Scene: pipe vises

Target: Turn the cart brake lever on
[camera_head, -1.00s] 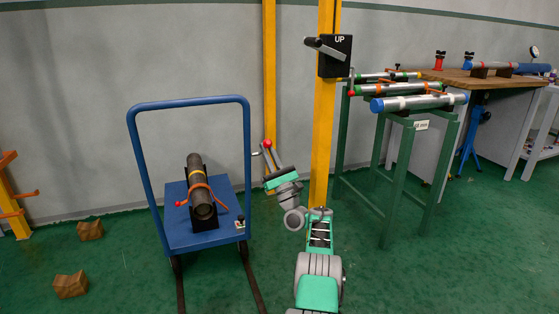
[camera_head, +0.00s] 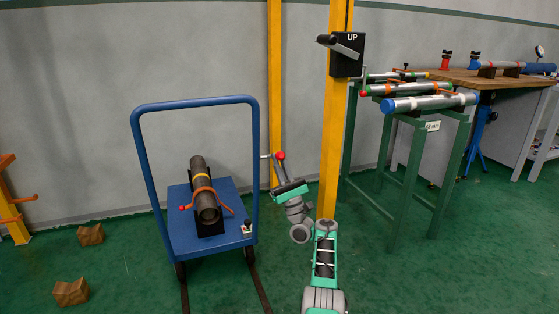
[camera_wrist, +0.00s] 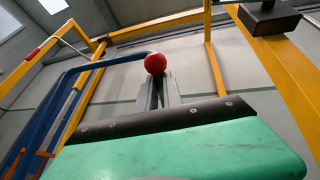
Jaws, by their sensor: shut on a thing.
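A red ball knob (camera_head: 280,156) shows just right of the right upright of the blue cart's (camera_head: 216,219) handle, beside a short grey stub (camera_head: 265,156). It appears to be the end of the brake lever. My gripper (camera_head: 279,168) is shut, with its fingers reaching up to just below the knob. In the wrist view the red knob (camera_wrist: 155,63) sits at the tips of my gripper (camera_wrist: 157,80). The shaft between the fingers is mostly hidden. A small box with a little knob (camera_head: 247,226) is on the cart's front right corner.
A dark pipe (camera_head: 206,204) lies clamped on the cart. A yellow post (camera_head: 336,110) with a black "UP" crank box (camera_head: 346,55) stands close right of my arm. A green pipe stand (camera_head: 407,180) is further right. Brown blocks (camera_head: 71,291) lie on the floor at left.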

